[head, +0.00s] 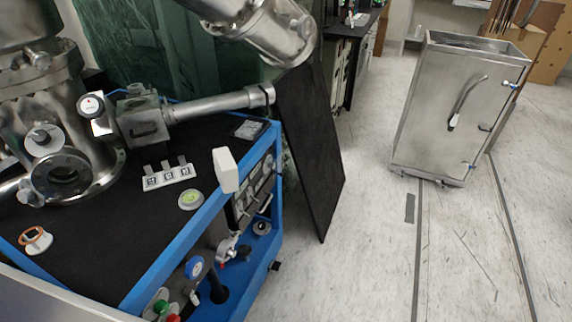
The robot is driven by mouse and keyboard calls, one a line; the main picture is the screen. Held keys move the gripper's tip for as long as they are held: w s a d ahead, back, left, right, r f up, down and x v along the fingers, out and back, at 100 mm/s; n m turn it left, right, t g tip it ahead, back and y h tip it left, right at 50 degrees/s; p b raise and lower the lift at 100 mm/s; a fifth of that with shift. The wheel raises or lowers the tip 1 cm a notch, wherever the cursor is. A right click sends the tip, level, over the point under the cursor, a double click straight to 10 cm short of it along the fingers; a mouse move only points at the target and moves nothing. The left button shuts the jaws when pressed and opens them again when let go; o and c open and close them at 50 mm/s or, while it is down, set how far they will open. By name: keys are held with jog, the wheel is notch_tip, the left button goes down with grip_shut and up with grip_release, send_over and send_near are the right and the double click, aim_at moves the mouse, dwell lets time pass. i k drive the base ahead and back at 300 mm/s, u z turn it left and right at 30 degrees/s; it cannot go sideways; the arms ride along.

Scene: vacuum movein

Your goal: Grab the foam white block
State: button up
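A white block (226,170) is in the head view, left of the middle. It stands upright, slightly tilted in the picture, at the right edge of the black top of a blue-framed cart (110,245). Its lower end overlaps the blue frame rail in the picture, and I cannot tell exactly what it rests on. Nothing covers the block from this side. My gripper is not in view.
A round green-and-white disc (191,200) and a white holder with several tags (170,176) lie left of the block. A steel vacuum chamber (65,160) with a pipe (215,105) stands behind. A steel cabinet (450,110) stands far right.

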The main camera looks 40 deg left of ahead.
aim_at(226, 170)
jog(key=z, duration=0.65)
jog(key=i, duration=0.85)
jog(key=u, duration=2.5)
